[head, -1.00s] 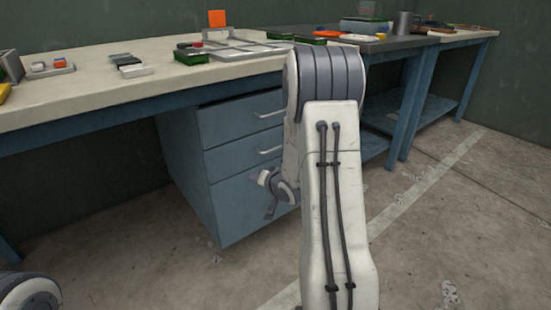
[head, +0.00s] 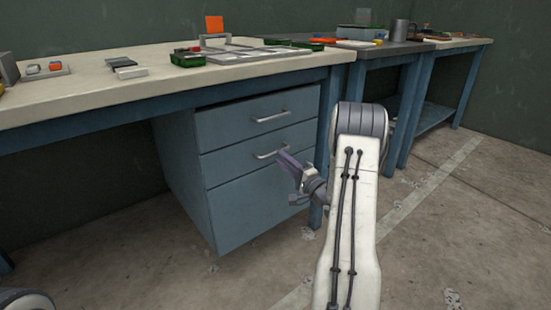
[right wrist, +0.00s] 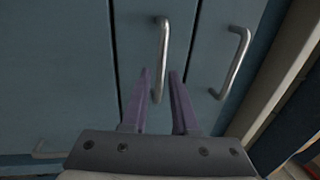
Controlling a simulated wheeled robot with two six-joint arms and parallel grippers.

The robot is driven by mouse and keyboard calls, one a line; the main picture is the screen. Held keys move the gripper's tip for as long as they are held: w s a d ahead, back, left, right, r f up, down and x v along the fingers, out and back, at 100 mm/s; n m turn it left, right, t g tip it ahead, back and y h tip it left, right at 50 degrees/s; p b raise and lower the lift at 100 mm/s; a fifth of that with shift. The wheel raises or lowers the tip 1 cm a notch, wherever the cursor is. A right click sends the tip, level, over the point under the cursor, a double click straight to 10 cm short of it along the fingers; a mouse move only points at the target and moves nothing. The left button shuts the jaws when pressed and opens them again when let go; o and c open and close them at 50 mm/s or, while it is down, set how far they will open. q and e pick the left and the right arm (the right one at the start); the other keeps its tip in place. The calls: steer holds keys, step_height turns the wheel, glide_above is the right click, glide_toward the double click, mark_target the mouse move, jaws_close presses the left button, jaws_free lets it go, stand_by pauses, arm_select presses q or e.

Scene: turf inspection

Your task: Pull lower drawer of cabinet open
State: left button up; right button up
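The blue-grey cabinet (head: 185,185) stands under the bench with its drawers shut. My right gripper (head: 285,163) is at the right end of the lower drawer's handle (head: 265,155). In the right wrist view my gripper (right wrist: 159,75) is open, and the lower handle (right wrist: 163,50) shows between its fingertips. I cannot tell whether they touch. The upper handle (right wrist: 240,60) is right of the fingers. My left gripper is out of view.
The pale worktop (head: 90,90) overhangs the cabinet and bears trays and small parts. A bench leg (head: 325,145) stands close to the right of the drawers. A second, dark-topped bench (head: 395,47) is further right. The concrete floor (head: 140,270) before the cabinet is clear.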

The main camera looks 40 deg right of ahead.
mark_target(275, 153)
steer(key=shift+w+r+b, duration=0.2)
steer(key=shift+w+b, duration=0.1)
steer(key=shift+w, duration=0.75)
steer(key=shift+w+r+b, duration=0.2)
steer(key=shift+w+b, duration=0.05)
steer(key=shift+w, duration=0.75)
jaws_close()
